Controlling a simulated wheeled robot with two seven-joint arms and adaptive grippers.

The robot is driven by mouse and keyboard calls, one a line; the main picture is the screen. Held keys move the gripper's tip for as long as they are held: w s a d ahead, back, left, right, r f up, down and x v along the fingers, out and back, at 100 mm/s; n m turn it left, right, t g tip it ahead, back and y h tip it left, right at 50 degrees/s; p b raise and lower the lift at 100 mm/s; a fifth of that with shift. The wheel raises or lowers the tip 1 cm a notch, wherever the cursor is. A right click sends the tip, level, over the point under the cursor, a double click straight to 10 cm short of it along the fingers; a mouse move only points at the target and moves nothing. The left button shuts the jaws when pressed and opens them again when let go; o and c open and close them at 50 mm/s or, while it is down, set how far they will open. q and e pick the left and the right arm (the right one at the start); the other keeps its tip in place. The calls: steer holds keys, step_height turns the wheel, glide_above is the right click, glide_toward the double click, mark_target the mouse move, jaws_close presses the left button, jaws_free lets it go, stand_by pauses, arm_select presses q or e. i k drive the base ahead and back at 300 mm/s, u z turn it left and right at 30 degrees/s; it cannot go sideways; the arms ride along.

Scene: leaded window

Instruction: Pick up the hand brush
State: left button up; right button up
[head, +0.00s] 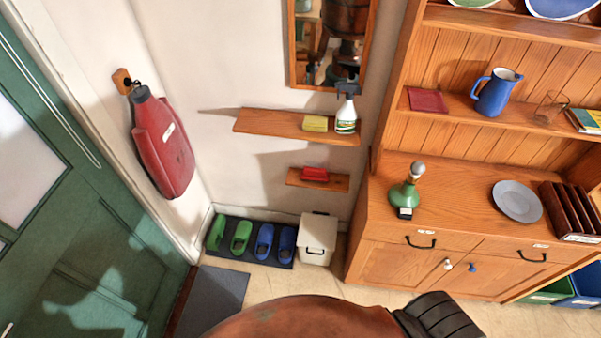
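A small red object (315,174), which looks like the hand brush, lies on the small lower wooden shelf (333,183) on the wall. It is small in the picture, and its bristles cannot be made out. Nothing covers it from this view. Neither of my grippers can be seen in the head view.
The upper shelf (270,124) holds a yellow sponge (315,124) and a spray bottle (346,115). Below stand a white bin (317,240) and green and blue shoes on a dark mat (222,250). A wooden dresser (385,250) stands right; a green door (90,240) is left.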

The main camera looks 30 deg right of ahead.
mark_target(311, 174)
steer(key=u, duration=0.2)
steer(key=i, duration=0.9)
steer(key=z, duration=0.6)
steer(key=i, duration=0.7)
steer(key=z, duration=0.4)
